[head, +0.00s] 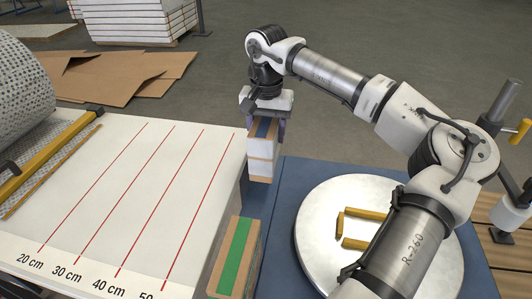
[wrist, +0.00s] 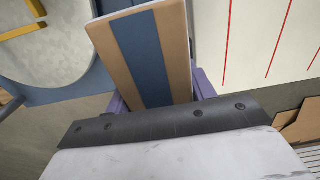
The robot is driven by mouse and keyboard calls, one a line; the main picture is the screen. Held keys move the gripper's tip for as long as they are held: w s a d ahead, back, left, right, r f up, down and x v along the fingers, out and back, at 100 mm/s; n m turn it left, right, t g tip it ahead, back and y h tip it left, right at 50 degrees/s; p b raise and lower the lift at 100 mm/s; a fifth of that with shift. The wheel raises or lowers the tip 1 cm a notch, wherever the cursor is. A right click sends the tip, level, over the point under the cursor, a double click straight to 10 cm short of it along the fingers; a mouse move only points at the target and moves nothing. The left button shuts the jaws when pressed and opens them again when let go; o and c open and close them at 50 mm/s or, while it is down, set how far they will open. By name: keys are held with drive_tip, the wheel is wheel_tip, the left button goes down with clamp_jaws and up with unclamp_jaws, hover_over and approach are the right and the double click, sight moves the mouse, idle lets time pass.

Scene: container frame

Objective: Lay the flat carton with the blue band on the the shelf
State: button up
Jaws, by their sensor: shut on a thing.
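The carton with the blue band shows in the wrist view (wrist: 175,60) as a long brown face with a blue stripe and a pale side edge. In the head view its banded top (head: 262,127) is between the fingers of my gripper (head: 266,124), beside the far right corner of the white table. My gripper is shut on the carton; its purple fingers flank it in the wrist view. White and brown faces (head: 260,168) show directly below the band; I cannot tell whether they are all this carton. I cannot make out a shelf for certain.
A carton with a green band (head: 235,256) stands beside the white measuring table (head: 120,190). A round metal plate (head: 385,215) with yellow bars lies on the blue surface (head: 283,235) at right. A roll (head: 38,105) lies at left. Flat cardboard (head: 120,78) lies on the floor.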

sight(267, 119)
drive_tip(key=shift+f, duration=3.5)
drive_tip(key=shift+f, duration=0.15)
drive_tip(key=o, duration=1.3)
drive_tip(key=shift+c, duration=0.2)
wheel_tip(267, 119, up, 12)
drive_tip(key=shift+r, duration=0.15)
